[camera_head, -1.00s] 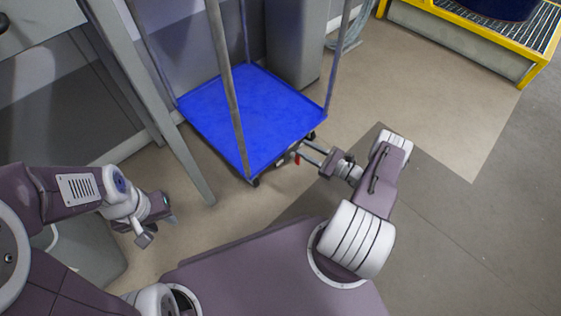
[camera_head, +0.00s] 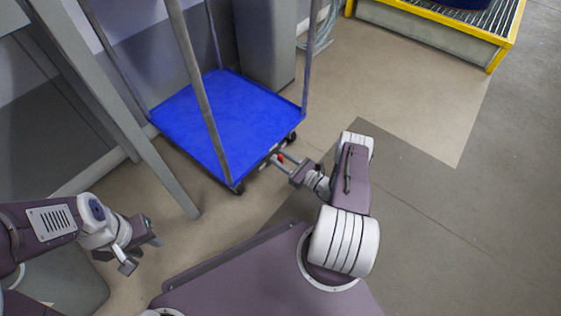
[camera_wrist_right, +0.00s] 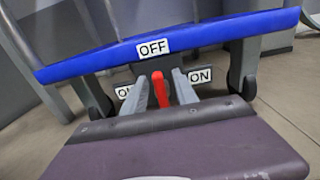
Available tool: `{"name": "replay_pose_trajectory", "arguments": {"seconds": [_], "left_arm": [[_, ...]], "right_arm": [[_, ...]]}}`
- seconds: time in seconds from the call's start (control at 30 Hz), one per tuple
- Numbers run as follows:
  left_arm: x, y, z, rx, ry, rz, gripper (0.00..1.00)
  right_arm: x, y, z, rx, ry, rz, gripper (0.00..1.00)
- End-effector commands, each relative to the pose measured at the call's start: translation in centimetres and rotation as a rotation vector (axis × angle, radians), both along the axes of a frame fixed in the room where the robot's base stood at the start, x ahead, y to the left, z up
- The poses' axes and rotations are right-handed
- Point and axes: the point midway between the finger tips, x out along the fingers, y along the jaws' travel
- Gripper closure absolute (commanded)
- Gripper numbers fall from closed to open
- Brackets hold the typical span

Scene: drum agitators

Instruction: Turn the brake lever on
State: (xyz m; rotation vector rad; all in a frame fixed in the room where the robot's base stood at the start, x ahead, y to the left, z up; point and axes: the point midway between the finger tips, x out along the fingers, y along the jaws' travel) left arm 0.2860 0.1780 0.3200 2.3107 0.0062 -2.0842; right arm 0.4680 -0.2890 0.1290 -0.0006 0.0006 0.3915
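The red brake lever (camera_wrist_right: 160,88) stands upright below the OFF label (camera_wrist_right: 153,46) at the cart's edge. ON labels sit to its left, partly hidden, and to its right (camera_wrist_right: 201,76). The lever also shows as a small red spot in the head view (camera_head: 281,157). My right gripper (camera_wrist_right: 161,92) is open, with one finger on each side of the lever; I cannot tell whether either finger touches it. My left gripper (camera_head: 143,254) is open and empty at the lower left, away from the cart.
The cart has a blue deck (camera_head: 235,115), grey posts and dark casters. A grey table leg (camera_head: 155,165) stands left of it, near my left arm. A yellow-framed platform (camera_head: 440,25) is at the top right. The floor at right is clear.

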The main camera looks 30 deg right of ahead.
Motion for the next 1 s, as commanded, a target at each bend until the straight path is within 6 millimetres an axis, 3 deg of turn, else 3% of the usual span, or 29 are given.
{"name": "replay_pose_trajectory", "arguments": {"seconds": [0.23, 0.33, 0.37, 0.73, 1.0], "left_arm": [[0.0, 0.0, 0.0, 0.000, 0.000, 0.000, 0.64], [0.0, 0.0, 0.0, 0.000, 0.000, 0.000, 0.64], [0.0, 0.0, 0.0, 0.000, 0.000, 0.000, 0.64], [0.0, 0.0, 0.4, 0.000, 0.000, 0.000, 0.64], [0.0, 0.0, 1.7, 0.000, 0.000, 0.000, 0.64]], "right_arm": [[0.1, 0.1, 0.1, 0.000, 0.000, 0.000, 0.68], [0.1, 0.1, 0.1, 0.000, 0.000, 0.001, 0.96], [0.1, 0.1, 0.1, 0.000, 0.000, 0.001, 1.00], [0.1, 0.1, 0.2, -0.032, -0.013, 0.001, 1.00], [-0.1, 0.4, 0.3, -0.186, -0.077, 0.001, 1.00]]}}
